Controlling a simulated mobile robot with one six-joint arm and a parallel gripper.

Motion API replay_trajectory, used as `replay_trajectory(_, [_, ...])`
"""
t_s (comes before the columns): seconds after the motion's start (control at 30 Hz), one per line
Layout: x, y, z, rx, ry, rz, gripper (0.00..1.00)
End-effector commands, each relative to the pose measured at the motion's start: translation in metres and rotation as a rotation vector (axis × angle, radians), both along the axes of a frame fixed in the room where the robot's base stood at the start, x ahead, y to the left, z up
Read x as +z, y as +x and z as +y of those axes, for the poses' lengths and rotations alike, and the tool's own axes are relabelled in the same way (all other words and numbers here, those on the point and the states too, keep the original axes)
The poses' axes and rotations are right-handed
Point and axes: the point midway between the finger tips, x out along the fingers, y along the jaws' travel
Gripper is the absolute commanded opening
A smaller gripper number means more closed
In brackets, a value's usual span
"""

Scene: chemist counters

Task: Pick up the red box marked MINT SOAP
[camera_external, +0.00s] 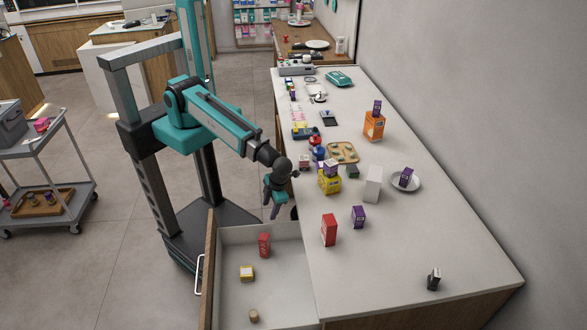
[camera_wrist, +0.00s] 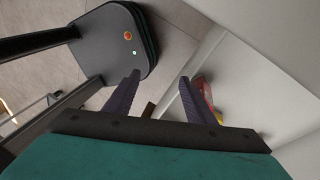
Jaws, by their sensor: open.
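Two red boxes show in the external view. One red box (camera_external: 264,245) stands upright in the open drawer (camera_external: 283,295). The other, larger red box (camera_external: 329,230) stands upright on the counter near its drawer side. Their lettering is too small to read, so I cannot tell which is marked MINT SOAP. My gripper (camera_external: 276,210) is open and empty, hanging at the counter's edge above the drawer's far end. In the wrist view, my open fingers (camera_wrist: 160,79) point past the drawer, and a red box (camera_wrist: 201,88) is partly hidden behind the right finger.
The drawer also holds a yellow box (camera_external: 247,273) and a small brown piece (camera_external: 254,315). On the counter stand a purple box (camera_external: 358,216), a yellow container (camera_external: 329,183), a white box (camera_external: 373,184) and a plate (camera_external: 417,183). The counter's front right is mostly clear.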

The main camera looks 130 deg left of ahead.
Motion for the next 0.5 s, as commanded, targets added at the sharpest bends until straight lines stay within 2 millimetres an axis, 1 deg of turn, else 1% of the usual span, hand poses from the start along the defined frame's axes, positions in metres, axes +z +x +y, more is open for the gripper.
replay_trajectory(0.07, [0.000, 0.005, -0.003, 0.079, -0.037, -0.005, 0.50])
replay_trajectory(0.17, [0.004, 0.013, -0.008, 0.205, -0.096, -0.009, 0.50])
replay_trajectory(0.27, [0.013, 0.025, -0.014, 0.357, -0.170, -0.008, 0.50])
replay_trajectory(0.37, [0.024, 0.036, -0.020, 0.511, -0.250, 0.004, 0.50])
replay_trajectory(0.5, [0.045, 0.053, -0.023, 0.709, -0.362, 0.036, 0.50])
